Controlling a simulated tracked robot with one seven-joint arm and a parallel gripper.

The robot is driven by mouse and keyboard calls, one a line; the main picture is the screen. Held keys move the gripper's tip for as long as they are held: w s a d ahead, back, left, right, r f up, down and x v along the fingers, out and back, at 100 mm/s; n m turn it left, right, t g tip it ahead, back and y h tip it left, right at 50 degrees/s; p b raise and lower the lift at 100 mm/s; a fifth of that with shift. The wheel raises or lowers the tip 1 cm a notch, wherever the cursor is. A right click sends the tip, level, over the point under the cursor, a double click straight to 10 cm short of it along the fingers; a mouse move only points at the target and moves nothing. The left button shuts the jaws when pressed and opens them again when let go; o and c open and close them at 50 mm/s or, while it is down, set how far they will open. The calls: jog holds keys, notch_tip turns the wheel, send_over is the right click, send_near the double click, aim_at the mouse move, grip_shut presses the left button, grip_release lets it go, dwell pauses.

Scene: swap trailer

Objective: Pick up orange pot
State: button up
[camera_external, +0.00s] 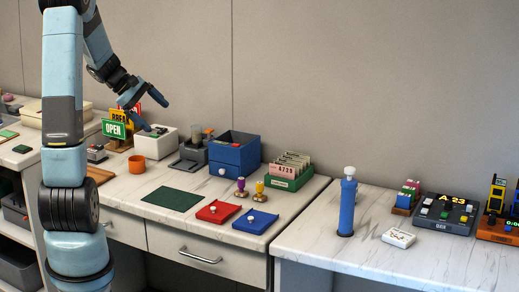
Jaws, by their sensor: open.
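A small orange pot (136,164) stands upright on the marbled counter, left of the dark green mat. My gripper (151,115) is open and empty. In the picture its fingers are above the pot and slightly to its right, in front of the white box. The fingers look apart from the pot, but I cannot tell how far they are from it in depth.
A white box (154,143) and a green OPEN sign (114,129) stand close behind the pot. A blue drawer box (234,152) is farther right. The green mat (173,199) lies flat and bare at the front.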

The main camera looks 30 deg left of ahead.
jog(key=w+a+f+n+t, duration=0.25)
jog(key=a+f+n, duration=0.2)
jog(key=a, duration=0.25)
jog(key=w+a+f+n+t, duration=0.1)
jog(key=w+a+f+n, duration=0.3)
jog(key=a+f, duration=0.25)
jog(key=n+t+y, duration=0.1)
jog(key=n+t, duration=0.3)
jog(key=n, duration=0.3)
send_near(137, 165)
jog(key=a, duration=0.1)
jog(key=a+r, duration=0.1)
jog(key=shift+w+a+r, duration=0.2)
jog(key=shift+a, duration=0.1)
jog(key=shift+w+f, duration=0.15)
jog(key=x, duration=0.8)
jog(key=shift+x, duration=2.7)
jog(key=shift+w, duration=0.1)
jog(key=shift+c, duration=0.2)
jog(key=shift+a, duration=0.1)
jog(key=c, duration=1)
jog(key=shift+r, duration=0.25)
